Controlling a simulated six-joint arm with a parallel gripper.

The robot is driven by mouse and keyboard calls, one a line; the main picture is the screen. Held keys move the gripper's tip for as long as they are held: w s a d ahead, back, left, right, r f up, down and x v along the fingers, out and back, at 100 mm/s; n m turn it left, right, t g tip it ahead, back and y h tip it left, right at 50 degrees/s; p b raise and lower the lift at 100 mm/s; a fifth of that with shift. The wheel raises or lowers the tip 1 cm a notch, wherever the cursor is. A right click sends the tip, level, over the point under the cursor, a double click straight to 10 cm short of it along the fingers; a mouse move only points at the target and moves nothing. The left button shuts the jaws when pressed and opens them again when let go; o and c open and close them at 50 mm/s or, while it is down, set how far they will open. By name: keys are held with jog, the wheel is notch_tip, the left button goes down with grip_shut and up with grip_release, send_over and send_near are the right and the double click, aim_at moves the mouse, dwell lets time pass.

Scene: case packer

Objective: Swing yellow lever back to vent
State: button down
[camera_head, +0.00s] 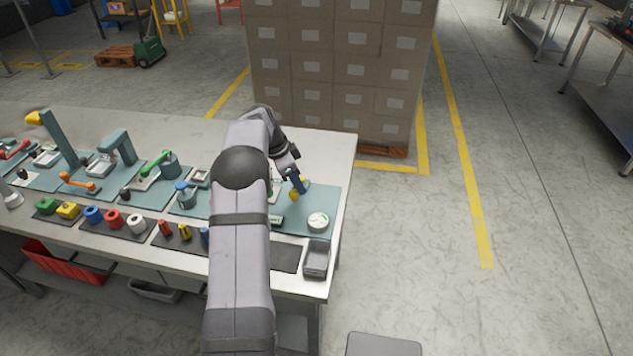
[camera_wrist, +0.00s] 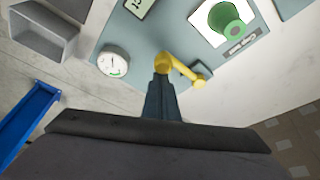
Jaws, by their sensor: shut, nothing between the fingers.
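The yellow lever (camera_wrist: 184,71) is on the teal panel in the wrist view. It has a round hub at its left end, and its arm slants down and right to a rounded knob. In the head view the yellow lever (camera_head: 294,196) shows only as a small patch beside my gripper. My gripper (camera_wrist: 161,77) is shut and empty. Its fingertips are at the hub end of the lever and overlap it in the wrist view; I cannot tell whether they touch it. The head view shows my gripper (camera_head: 300,188) low over the right end of the bench, partly behind my arm.
A round white gauge (camera_wrist: 114,62) sits left of the lever. A green knob (camera_wrist: 228,20) stands on a white plate to the upper right. A grey bin (camera_head: 316,262) is at the bench's front right corner. Several other fixtures fill the bench leftward. Stacked cartons (camera_head: 340,65) stand behind.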

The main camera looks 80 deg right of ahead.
jog(key=shift+w, duration=0.15)
jog(key=s, duration=0.1)
jog(key=s+d+p, duration=0.1)
jog(key=s+d, duration=0.1)
jog(key=s, duration=0.1)
jog(key=shift+r, duration=0.3)
jog(key=b+v, duration=0.2)
jog(key=v, duration=0.7)
jog(key=shift+w+r, duration=0.25)
jog(key=shift+r, duration=0.05)
jog(key=shift+a, duration=0.1)
